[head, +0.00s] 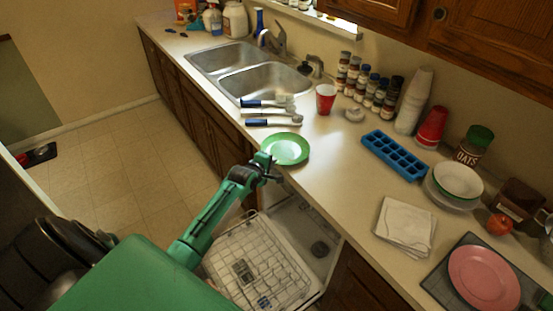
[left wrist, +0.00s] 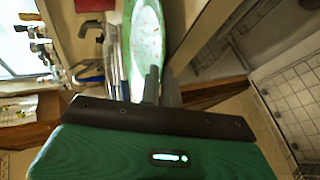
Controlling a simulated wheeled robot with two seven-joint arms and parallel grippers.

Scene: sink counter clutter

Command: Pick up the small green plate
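My left gripper (head: 268,166) is at the plate's near left rim, by the counter edge. In the left wrist view the green plate (left wrist: 147,35) stretches away just beyond the fingers of my left gripper (left wrist: 161,88). The two fingers look close together, one overlapping the plate's near end. I cannot tell whether the rim is between them. My right gripper is not in view.
An open dishwasher rack (head: 260,265) is below the counter edge.

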